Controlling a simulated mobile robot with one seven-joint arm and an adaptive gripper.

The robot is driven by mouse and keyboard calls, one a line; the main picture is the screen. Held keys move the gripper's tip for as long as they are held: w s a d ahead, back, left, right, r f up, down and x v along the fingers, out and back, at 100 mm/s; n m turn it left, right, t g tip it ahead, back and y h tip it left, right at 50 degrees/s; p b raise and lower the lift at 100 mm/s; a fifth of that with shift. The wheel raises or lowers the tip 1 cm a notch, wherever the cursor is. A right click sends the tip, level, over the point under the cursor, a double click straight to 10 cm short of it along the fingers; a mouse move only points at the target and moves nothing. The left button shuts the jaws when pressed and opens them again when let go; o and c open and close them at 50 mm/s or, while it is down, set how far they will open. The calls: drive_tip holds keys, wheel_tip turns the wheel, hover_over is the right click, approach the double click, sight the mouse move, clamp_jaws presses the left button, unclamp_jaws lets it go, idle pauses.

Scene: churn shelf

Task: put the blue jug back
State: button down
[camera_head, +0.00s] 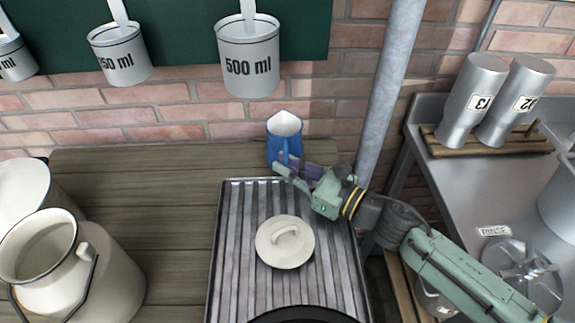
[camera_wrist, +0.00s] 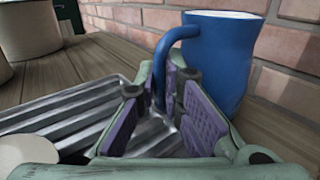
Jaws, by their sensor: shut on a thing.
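The blue jug (camera_head: 284,140) stands upright at the back of the wooden table, near the brick wall, beyond the far edge of the ribbed metal tray. It has a white inside. My gripper (camera_head: 283,168) reaches it from the front right. In the wrist view the jug (camera_wrist: 218,62) is large, with its handle towards me, and my gripper (camera_wrist: 170,92) has its purple pads on either side of the handle's lower part. My gripper is shut on the handle. The far fingertips partly hide the handle's lower end. I cannot tell whether the jug's base touches the table.
The ribbed tray (camera_head: 232,240) holds a cream lid (camera_head: 285,242). A cream churn (camera_head: 70,262) stands at the left. Measuring cups, one a 500 ml cup (camera_head: 248,58), hang above. A grey pole (camera_head: 388,90) rises close behind my gripper. Metal cylinders (camera_head: 473,100) stand at the right.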

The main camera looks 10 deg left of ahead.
drive_tip(key=shift+f, duration=0.1)
drive_tip(key=c, duration=1.7)
unclamp_jaws()
drive_tip(key=b+v, duration=0.3)
drive_tip(key=v, duration=0.4)
drive_tip(key=shift+w, duration=0.1)
drive_tip(key=shift+s+d, duration=0.2)
drive_tip(key=shift+d, duration=0.05)
